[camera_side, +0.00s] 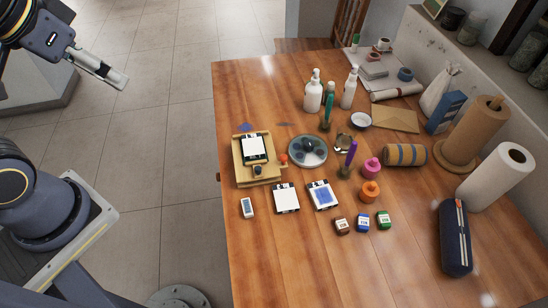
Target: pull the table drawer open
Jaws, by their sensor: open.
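The wooden table (245,90) fills the right of the view, seen from above. Its drawer front is not clearly visible below the left edge. A small dark piece (218,177) sticks out at that edge; it may be the drawer's handle, but it is too small to be sure. My gripper (116,78) is at the upper left, over the tiled floor, well apart from the table. It is open, seen nearly side-on, with nothing visible in it.
A wooden stand (257,177) sits near the table's left edge, with a white remote-like item (247,208) in front. Bottles (313,95), a round grey dish (307,151), small jars and paper rolls (497,177) cover the tabletop.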

